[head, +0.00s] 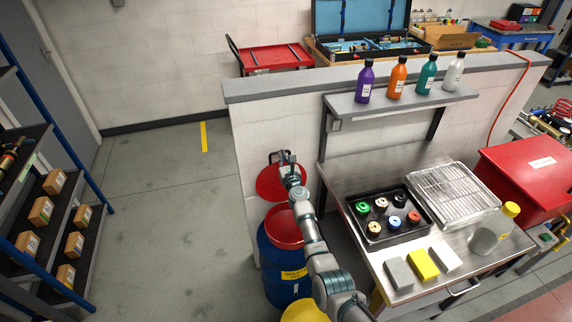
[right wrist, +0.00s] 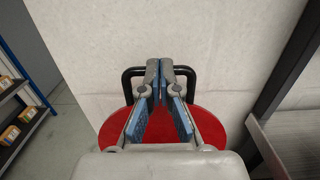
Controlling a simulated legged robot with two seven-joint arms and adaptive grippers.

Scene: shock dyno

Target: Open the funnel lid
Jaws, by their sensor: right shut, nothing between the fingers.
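The red funnel lid (head: 269,183) stands raised, tilted up toward the wall behind the red funnel (head: 283,228) on top of a blue drum (head: 284,272). The funnel's mouth shows below the lid, partly hidden by my right arm. In the right wrist view the round red lid (right wrist: 205,122) has a black handle (right wrist: 127,83) at its top edge. My right gripper (head: 284,157) is at the lid's upper edge, close to the handle. Its fingers (right wrist: 162,82) are shut with nothing between them. I cannot tell whether they touch the lid. My left gripper is not in view.
A steel bench (head: 345,180) stands right of the drum, with a black tray (head: 395,238) of coloured parts, a wire rack (head: 455,195) and a wash bottle (head: 493,230). A low wall (head: 255,125) is behind the lid. The floor on the left is clear up to a shelf (head: 62,210).

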